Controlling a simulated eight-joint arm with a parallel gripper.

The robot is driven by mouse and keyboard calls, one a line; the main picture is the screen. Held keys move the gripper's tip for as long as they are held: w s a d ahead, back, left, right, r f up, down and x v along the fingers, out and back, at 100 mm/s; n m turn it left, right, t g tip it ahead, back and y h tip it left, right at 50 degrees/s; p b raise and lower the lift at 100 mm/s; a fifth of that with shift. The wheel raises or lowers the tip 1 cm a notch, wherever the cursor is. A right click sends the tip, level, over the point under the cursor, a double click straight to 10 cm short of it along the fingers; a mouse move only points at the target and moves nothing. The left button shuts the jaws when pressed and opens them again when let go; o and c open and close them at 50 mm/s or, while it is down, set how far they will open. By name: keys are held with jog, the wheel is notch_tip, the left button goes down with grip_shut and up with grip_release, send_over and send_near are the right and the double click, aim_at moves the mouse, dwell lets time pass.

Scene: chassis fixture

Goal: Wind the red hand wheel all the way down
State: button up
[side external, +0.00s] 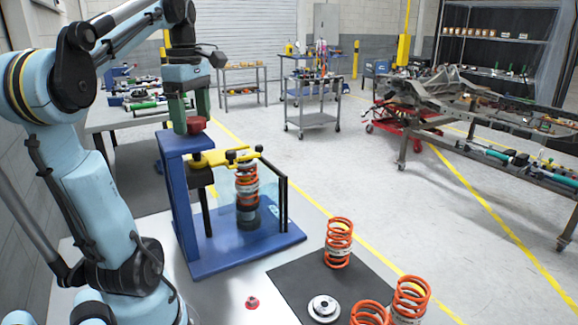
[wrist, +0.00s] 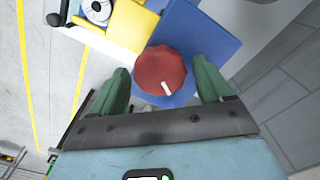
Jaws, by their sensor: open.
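The red hand wheel (side external: 196,124) sits on top of the blue column of a spring compressor fixture (side external: 182,142). In the wrist view the wheel (wrist: 161,71) is a red lobed knob with a white mark at its lower edge. My gripper (side external: 190,122) is above the column, pointing down, with its green fingers on both sides of the wheel. In the wrist view my gripper (wrist: 163,85) is open, with gaps between the fingers and the wheel. A yellow clamp arm (side external: 225,157) extends from the column over an orange spring (side external: 247,185) standing in the fixture.
A dark mat (side external: 290,285) at the front holds several orange springs (side external: 339,242) and a silver disc (side external: 324,308). A small red part (side external: 252,303) lies on the white table left of the mat. A black post (side external: 283,203) and clear guard stand on the fixture's right side.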

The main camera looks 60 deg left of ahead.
jog(key=n, duration=0.4)
jog(key=shift+n, duration=0.3)
jog(key=n, duration=1.4)
jog(key=shift+n, duration=0.4)
